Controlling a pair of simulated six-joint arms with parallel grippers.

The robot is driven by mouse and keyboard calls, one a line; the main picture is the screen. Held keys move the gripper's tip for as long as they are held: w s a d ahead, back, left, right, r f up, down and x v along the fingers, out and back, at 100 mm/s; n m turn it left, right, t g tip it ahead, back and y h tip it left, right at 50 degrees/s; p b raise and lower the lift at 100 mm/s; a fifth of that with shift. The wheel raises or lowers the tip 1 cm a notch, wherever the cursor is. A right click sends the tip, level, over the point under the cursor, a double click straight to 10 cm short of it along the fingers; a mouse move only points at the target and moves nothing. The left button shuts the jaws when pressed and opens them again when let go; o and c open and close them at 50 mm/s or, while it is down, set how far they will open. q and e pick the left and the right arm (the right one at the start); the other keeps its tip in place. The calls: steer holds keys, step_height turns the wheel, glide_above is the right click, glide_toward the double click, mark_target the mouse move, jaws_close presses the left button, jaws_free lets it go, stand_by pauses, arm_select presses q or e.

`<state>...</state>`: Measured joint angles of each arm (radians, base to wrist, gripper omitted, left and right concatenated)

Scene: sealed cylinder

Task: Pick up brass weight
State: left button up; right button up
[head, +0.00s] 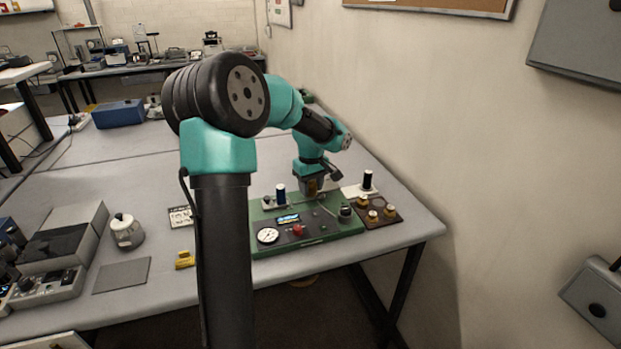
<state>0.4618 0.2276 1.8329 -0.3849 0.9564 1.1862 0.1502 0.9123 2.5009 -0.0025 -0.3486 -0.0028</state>
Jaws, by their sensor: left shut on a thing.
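My left gripper (312,188) points down over the back of the green apparatus panel (335,236). It is shut on a small brownish, brass-coloured piece, which looks like a brass weight and is mostly hidden by the fingers. I cannot tell whether the piece touches the panel. More brass weights (372,217) stand on a dark brown tray (386,223) to the right of the panel. My right gripper is not in view.
A black cylinder (367,179) stands on a white plate behind the tray. A wall rises close on the right.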

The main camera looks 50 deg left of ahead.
arm_select(q)
steer(key=s+d, duration=0.4)
steer(key=d, duration=0.2)
steer(key=shift+s+r, duration=0.3)
steer(key=shift+r, duration=0.1)
